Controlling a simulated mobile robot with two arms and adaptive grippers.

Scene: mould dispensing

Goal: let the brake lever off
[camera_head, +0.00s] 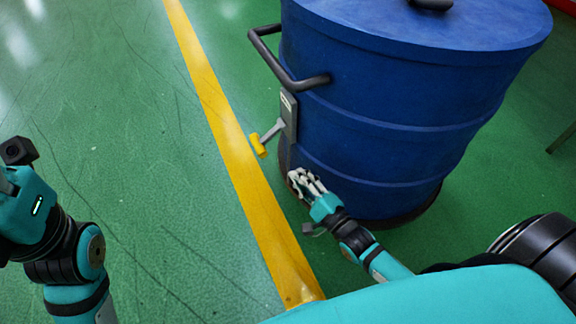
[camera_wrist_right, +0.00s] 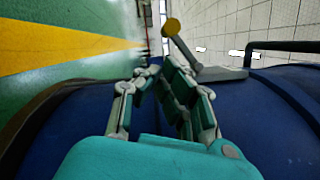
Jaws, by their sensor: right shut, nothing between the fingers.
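The brake lever (camera_head: 270,131) is a short grey arm with a yellow end, sticking out to the left from a grey plate (camera_head: 288,115) on the side of the blue drum (camera_head: 390,110). In the right wrist view the lever (camera_wrist_right: 182,50) with its round yellow end shows beyond my fingers. My right gripper (camera_head: 298,181) is shut and empty, low beside the drum wall. It is below and slightly right of the lever, apart from it in the head view. My left arm shows at the left edge, but its fingers are out of view.
A dark bar handle (camera_head: 285,75) juts from the drum's upper left side, above the lever. The drum stands on a dark round base (camera_head: 405,212). A yellow floor line (camera_head: 232,150) runs past its left side. The green floor (camera_head: 130,110) to the left is clear.

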